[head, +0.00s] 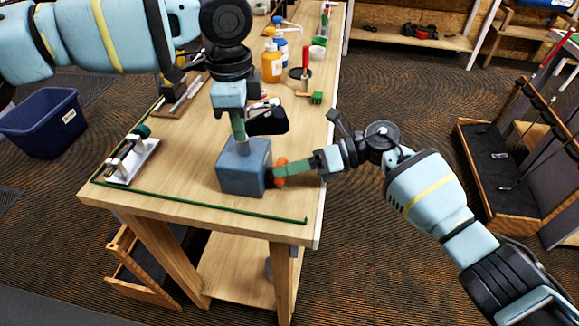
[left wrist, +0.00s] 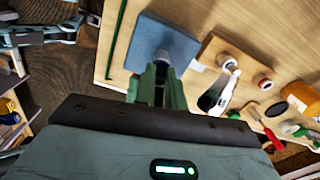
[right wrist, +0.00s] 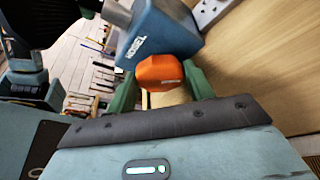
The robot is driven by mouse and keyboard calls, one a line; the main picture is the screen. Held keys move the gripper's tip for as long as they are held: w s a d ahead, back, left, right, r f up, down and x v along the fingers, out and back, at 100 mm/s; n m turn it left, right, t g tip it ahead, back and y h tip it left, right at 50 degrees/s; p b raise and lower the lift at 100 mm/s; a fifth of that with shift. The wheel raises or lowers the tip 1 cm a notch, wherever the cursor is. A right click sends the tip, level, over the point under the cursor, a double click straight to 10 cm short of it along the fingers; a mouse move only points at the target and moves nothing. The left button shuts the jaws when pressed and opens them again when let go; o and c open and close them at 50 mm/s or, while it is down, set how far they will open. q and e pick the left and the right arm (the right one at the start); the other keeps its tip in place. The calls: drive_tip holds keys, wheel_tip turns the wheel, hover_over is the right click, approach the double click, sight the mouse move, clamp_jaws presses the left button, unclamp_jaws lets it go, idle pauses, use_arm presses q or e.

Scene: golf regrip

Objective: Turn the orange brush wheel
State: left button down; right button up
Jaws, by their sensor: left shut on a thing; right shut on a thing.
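The orange brush wheel (right wrist: 160,72) sits on the side of a blue-grey box (head: 244,168). In the head view the wheel (head: 281,161) shows only partly, behind my right gripper's fingers. My right gripper (head: 290,168) comes in from the right. In the right wrist view its green fingers flank the wheel, and it is shut on it. My left gripper (head: 240,133) points down over the box and is shut on the grey metal neck (head: 242,146) on top. The box also shows below my left fingers in the left wrist view (left wrist: 172,36).
A green club shaft (head: 200,203) lies along the table's front edge. A white stand (head: 137,165) is at left.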

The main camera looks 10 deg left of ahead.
drive_tip(key=shift+w+d+m, duration=0.1)
drive_tip(key=shift+w+m, duration=0.1)
drive_tip(key=shift+m, duration=0.1)
drive_tip(key=o, duration=0.9)
drive_tip(key=shift+c, duration=0.2)
drive_tip(key=shift+o, duration=0.6)
drive_tip(key=shift+s+f, duration=0.1)
drive_tip(key=n, duration=0.1)
drive_tip(key=n+t, duration=0.1)
drive_tip(key=shift+s+n+t, duration=0.25)
drive_tip(key=shift+n+t, duration=0.05)
drive_tip(key=shift+n, duration=0.1)
drive_tip(key=n+t, duration=0.2)
drive_tip(key=n, duration=0.1)
drive_tip(key=shift+s+r+n+h, duration=0.2)
drive_tip(key=shift+n+h, duration=0.1)
drive_tip(key=v, duration=1.2)
drive_tip(key=shift+s, duration=0.15)
